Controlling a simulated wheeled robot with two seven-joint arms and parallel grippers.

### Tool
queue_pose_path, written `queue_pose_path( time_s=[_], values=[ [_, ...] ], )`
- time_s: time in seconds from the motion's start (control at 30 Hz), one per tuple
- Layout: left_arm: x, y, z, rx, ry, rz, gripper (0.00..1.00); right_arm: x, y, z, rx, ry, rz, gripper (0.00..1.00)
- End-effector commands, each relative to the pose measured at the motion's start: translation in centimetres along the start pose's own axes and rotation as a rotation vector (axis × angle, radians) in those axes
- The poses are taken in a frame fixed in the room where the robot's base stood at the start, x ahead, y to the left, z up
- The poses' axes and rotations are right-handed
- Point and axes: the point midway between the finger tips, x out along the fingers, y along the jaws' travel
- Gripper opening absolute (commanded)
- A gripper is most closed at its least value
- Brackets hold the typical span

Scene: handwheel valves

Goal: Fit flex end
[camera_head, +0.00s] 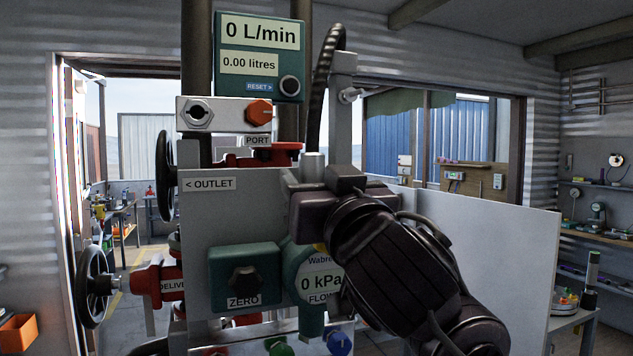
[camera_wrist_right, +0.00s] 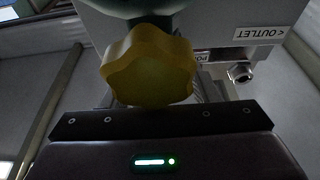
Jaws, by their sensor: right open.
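My right gripper (camera_head: 322,192) is open in front of the panel's right side and hides part of it. In the right wrist view a yellow lobed knob (camera_wrist_right: 150,68) stands just beyond the gripper (camera_wrist_right: 158,118); I cannot tell if they touch. A black ribbed hose (camera_head: 322,75), perhaps the flex, arches down behind the panel's upper right; its lower end is hidden. A PORT label (camera_head: 257,141) sits at the panel top. The wrist view shows a metal fitting (camera_wrist_right: 241,72) beside a partly hidden label. My left gripper is out of view.
The grey panel (camera_head: 220,225) carries a flow display (camera_head: 260,55), an orange knob (camera_head: 259,112), a ZERO box (camera_head: 243,277) and a kPa gauge (camera_head: 318,283). Black handwheels (camera_head: 93,287) stick out at left. A white board (camera_head: 505,255) stands behind my right arm.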

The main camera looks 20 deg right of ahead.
Motion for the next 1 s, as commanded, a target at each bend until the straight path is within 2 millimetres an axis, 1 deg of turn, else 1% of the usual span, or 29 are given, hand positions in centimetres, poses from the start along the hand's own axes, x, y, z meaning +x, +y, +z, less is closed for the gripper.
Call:
queue_pose_path(
  time_s=[0.07,0.17,0.4,0.53,0.7,1.0],
  values=[
    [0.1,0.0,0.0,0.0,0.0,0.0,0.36,-0.3,-0.1,0.1,0.001,0.0,-0.002,0.55],
    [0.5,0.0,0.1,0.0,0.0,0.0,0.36,-1.5,-0.2,0.1,0.003,0.001,-0.004,0.55],
    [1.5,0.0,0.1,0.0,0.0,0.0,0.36,-5.7,-0.1,0.2,0.006,0.003,-0.004,0.55],
    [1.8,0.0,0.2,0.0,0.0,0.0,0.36,-7.2,-0.1,0.1,0.003,0.002,-0.002,0.55],
    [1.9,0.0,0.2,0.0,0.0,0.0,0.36,-7.8,0.0,0.0,0.001,0.001,0.0,0.55],
    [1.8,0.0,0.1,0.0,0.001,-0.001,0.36,-7.8,0.0,0.0,0.0,0.001,0.0,0.55]
  ],
)
